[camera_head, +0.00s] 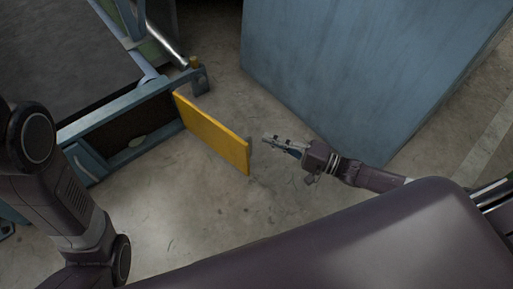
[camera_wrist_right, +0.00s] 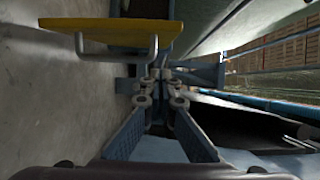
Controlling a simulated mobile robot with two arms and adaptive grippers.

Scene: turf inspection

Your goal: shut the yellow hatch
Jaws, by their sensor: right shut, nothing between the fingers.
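The yellow hatch (camera_head: 213,132) stands open in the head view, swung out from the blue frame (camera_head: 110,107) around a dark opening (camera_head: 125,131). Its hinge side is by the frame's right end, and its free end points toward lower right. My right gripper (camera_head: 269,139) is shut and empty, to the right of the hatch's free end and apart from it. In the right wrist view the hatch (camera_wrist_right: 112,30) is at top left with a grey bar handle (camera_wrist_right: 118,57), left of and beyond my shut fingers (camera_wrist_right: 161,98). My left arm shows at left; its gripper is hidden.
A large blue cabinet-like block (camera_head: 350,70) stands behind and right of my right gripper. A dark grey bed (camera_head: 60,50) lies beyond the frame. Bare concrete floor (camera_head: 190,190) is clear in front of the hatch and opening.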

